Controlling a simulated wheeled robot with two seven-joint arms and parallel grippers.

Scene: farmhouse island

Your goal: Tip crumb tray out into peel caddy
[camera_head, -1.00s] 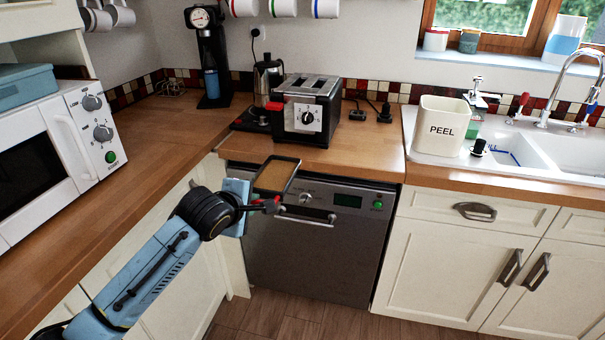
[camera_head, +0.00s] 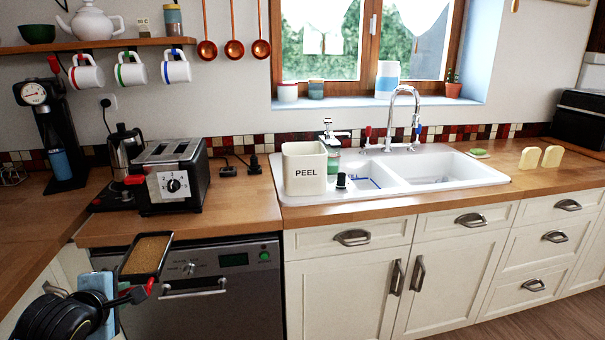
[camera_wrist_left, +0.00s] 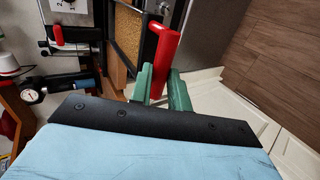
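My left gripper (camera_head: 138,292) is shut on the red handle (camera_wrist_left: 165,50) of the crumb tray (camera_head: 166,256). The tray is dark-rimmed with a brown crumb layer inside. It is held roughly level in front of the dishwasher, below and in front of the toaster. In the left wrist view the handle is between the green fingers (camera_wrist_left: 160,88), and part of the tray shows behind it. The cream peel caddy (camera_head: 304,183), marked PEEL, stands upright on the left end of the sink unit, right of and beyond the tray. Its inside floor is hidden. My right gripper is out of view.
The toaster (camera_head: 172,182) stands on the wooden counter (camera_head: 225,212) above the dishwasher (camera_head: 220,290). A black stopper-like item (camera_head: 341,181) and a bottle (camera_head: 331,150) stand close to the caddy. The tap (camera_head: 403,110) rises behind the sink. Air between tray and caddy looks clear.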

